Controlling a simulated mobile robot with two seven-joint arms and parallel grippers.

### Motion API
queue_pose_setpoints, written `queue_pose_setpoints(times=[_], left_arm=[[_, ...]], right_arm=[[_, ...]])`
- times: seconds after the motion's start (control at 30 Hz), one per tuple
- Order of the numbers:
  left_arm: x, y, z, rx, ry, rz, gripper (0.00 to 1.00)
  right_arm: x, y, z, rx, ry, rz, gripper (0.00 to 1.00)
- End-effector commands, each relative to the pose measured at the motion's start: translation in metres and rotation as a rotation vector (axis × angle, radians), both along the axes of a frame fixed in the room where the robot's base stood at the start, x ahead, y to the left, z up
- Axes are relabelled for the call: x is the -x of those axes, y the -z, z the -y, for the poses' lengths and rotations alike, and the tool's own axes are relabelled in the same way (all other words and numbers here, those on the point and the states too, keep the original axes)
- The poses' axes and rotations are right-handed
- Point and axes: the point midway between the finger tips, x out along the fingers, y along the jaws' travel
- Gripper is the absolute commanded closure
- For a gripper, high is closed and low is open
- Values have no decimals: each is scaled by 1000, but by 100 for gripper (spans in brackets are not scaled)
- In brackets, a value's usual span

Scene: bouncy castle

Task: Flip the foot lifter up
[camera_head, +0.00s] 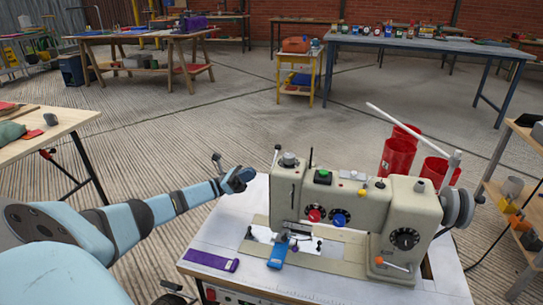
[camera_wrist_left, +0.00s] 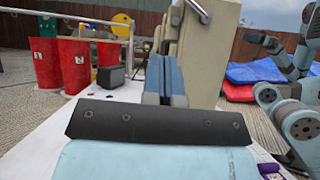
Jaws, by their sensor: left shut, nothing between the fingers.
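A beige sewing machine (camera_head: 343,205) stands on a white-topped table. It also shows close up in the wrist view (camera_wrist_left: 212,45), partly behind my fingers. No part stands out clearly as the foot lifter; the back of the machine's head is hidden in the head view. A small lever with an orange knob (camera_head: 380,261) sits low at the machine's right end. My left gripper (camera_head: 240,178) reaches in from the left and is just left of the machine's head. Its blue fingers (camera_wrist_left: 165,75) are shut and empty. Contact with the machine cannot be told.
A blue piece (camera_head: 277,252) lies by the needle area and a purple piece (camera_head: 211,261) at the table's front left. Red buckets (camera_head: 398,155) stand behind the machine. A shelf (camera_head: 520,215) stands at the right and a wooden table (camera_head: 48,137) at the left. Open floor lies behind.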

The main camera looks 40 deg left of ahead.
Motion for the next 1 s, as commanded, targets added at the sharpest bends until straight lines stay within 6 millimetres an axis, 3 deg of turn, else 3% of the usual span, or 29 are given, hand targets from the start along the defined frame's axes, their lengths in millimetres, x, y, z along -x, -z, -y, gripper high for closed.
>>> queue_pose_setpoints(times=[0.4, 0.63, 1.0], left_arm=[[-32, -47, 64, -1, 4, 1, 100], [-33, -78, 67, -2, 1, 1, 100], [-34, -86, 69, 0, 0, 0, 100]], right_arm=[[0, 5, 0, 5, 2, 1, 52], [-4, -1, 2, 24, 5, 58, 52], [-3, -5, 4, 42, 1, 77, 52]])
